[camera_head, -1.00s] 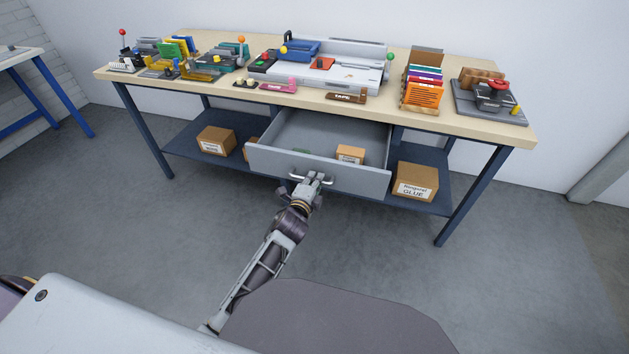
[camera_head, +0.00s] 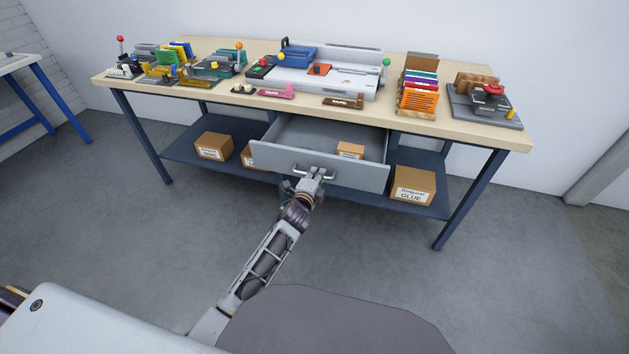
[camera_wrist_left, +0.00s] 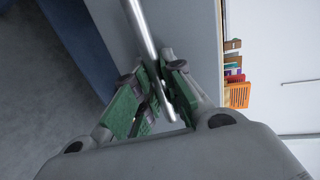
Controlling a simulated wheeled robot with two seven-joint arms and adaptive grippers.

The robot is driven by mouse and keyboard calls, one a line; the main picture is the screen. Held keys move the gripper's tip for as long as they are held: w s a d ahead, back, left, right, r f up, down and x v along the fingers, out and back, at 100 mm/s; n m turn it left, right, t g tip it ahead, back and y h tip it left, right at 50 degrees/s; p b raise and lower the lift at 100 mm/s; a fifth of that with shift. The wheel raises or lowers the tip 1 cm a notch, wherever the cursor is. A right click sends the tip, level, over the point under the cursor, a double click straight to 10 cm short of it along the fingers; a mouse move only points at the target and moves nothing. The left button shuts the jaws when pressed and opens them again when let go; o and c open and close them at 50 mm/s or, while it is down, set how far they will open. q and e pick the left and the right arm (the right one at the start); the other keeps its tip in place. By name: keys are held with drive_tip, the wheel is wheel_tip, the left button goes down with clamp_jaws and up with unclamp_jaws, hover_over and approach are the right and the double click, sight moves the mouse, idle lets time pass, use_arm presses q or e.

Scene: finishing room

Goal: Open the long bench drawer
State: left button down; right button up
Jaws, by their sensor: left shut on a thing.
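The long grey bench drawer (camera_head: 340,174) stands partly open below the bench top, its front panel well out from the bench edge. A small cardboard box (camera_head: 350,150) lies inside it. My left gripper (camera_head: 312,176) is at the drawer's metal bar handle (camera_head: 329,173) and shut on it. In the left wrist view the bar handle (camera_wrist_left: 146,28) runs between the green pads of the left gripper (camera_wrist_left: 165,95). The fingers hide part of the handle. My right gripper is not in view.
The workbench top (camera_head: 210,96) carries several tools and stands. On the lower shelf (camera_head: 190,152) are a cardboard box at the left (camera_head: 214,146) and a glue box at the right (camera_head: 413,185). The grey floor (camera_head: 400,270) before the bench is clear.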

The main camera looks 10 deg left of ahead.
use_arm(q)
drive_tip(key=x, duration=0.4)
drive_tip(key=shift+r, duration=0.3)
drive_tip(key=c, duration=1.8)
unclamp_jaws()
drive_tip(key=o, duration=0.3)
drive_tip(key=shift+w, duration=0.1)
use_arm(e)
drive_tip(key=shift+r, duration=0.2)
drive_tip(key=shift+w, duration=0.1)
